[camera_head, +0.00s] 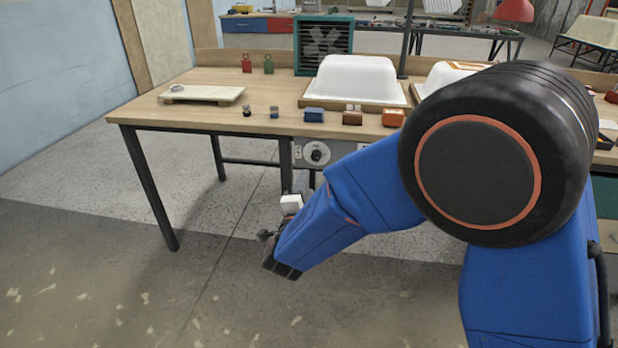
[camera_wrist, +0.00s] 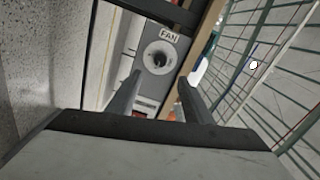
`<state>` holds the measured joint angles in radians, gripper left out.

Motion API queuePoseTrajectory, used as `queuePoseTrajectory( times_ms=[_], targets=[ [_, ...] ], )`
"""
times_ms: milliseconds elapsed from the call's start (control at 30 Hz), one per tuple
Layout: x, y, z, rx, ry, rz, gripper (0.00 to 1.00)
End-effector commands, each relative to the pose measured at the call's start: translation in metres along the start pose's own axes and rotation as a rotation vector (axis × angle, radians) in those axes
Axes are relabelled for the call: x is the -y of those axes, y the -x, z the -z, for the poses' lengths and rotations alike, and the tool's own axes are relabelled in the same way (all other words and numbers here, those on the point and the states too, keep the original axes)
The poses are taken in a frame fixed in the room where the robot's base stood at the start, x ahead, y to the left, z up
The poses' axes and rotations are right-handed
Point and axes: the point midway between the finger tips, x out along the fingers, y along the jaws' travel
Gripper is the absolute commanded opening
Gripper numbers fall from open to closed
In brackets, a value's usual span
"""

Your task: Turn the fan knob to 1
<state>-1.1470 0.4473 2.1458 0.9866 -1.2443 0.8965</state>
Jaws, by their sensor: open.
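The fan knob (camera_head: 316,154) is a dark round knob on a pale dial, on a grey panel under the workbench's front edge. In the wrist view the knob (camera_wrist: 160,59) sits below a label reading FAN. The scale numbers are too small to read, so its setting cannot be told. My gripper (camera_wrist: 158,78) is open and empty. Its two fingers point toward the panel, apart from the knob, which shows between and beyond the tips. The green-framed fan (camera_head: 323,46) stands at the back of the bench.
The wooden workbench (camera_head: 190,110) carries a white tub shell (camera_head: 356,79), a small pale board (camera_head: 201,94) and several small blocks near its front edge. A dark bench leg (camera_head: 149,190) stands at the left. Floor in front is clear.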

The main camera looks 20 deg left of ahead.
Motion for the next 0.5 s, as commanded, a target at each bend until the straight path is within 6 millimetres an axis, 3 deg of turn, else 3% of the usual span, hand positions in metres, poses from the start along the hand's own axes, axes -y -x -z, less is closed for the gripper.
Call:
queuePoseTrajectory(
  times_ms=[200,500],
  targets=[
    [0.000,0.026,0.000,0.001,0.000,0.000,0.46],
    [-0.001,0.033,0.000,-0.001,0.000,-0.001,0.46]
  ],
)
